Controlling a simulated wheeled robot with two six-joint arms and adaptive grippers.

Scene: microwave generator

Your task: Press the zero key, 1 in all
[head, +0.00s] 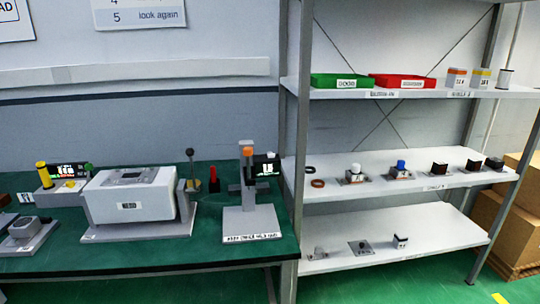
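No key marked zero can be read from here. A white box-shaped instrument (128,198) stands on the green bench, with a grey panel (131,176) on its top and a small label on its front. The panel's markings are too small to read. Left of it is a small unit with a lit display (68,171), a yellow knob (41,166) and a green knob (88,167). Right of it, a grey stand (249,208) carries an orange-topped part (248,150) and a dark lit display (266,167). Neither of my grippers is in view.
The green bench (190,250) has free room along its front. A black-knobbed lever (190,153) and a red-topped post (213,172) stand behind. A shelf rack (350,265) at right holds green (335,81) and red (400,82) trays and several small parts. Cardboard boxes (500,230) stand far right.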

